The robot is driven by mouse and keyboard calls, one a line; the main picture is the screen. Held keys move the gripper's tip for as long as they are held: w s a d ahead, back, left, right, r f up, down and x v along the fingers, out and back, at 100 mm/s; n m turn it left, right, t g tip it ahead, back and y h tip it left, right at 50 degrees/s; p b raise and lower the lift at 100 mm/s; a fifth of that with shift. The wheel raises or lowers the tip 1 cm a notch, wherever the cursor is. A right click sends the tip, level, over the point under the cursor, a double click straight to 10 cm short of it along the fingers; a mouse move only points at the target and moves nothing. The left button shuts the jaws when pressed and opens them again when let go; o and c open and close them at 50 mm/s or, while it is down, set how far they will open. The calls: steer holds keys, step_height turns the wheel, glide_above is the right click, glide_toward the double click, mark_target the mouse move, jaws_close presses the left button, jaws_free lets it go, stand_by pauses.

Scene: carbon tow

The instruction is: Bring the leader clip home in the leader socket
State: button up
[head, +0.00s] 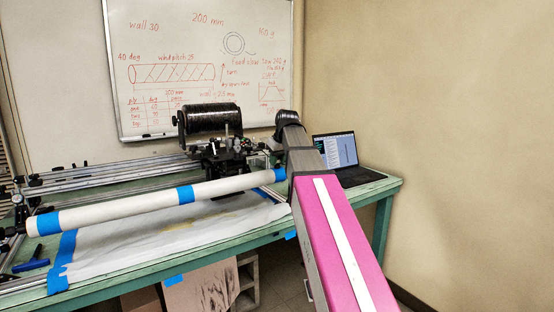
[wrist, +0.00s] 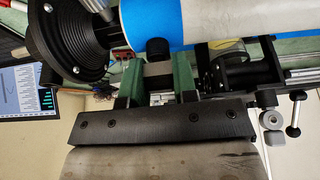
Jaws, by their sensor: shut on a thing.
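My gripper (wrist: 158,62) shows in the wrist view with two green fingers on a dark bar. It is shut on a small grey block with a black rounded end, which I take to be the leader clip (wrist: 157,69). The black end lies close against the blue tape band of the white tube; I cannot tell whether they touch. I cannot make out the leader socket for certain in either view. In the head view my arm reaches to the right end of the tube and hides the gripper and clip.
The white tube (head: 128,205) with blue tape spans the green bench (head: 378,188). A black ribbed flange (wrist: 66,42) is close left of the fingers, and black carriage hardware (wrist: 238,72) is close right. A laptop (head: 340,152) stands at the bench's right end.

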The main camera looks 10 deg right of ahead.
steer(key=shift+f, duration=0.1)
steer(key=o, duration=1)
steer(key=shift+c, duration=0.2)
steer(key=v, duration=1.1)
steer(key=shift+s+f, duration=0.1)
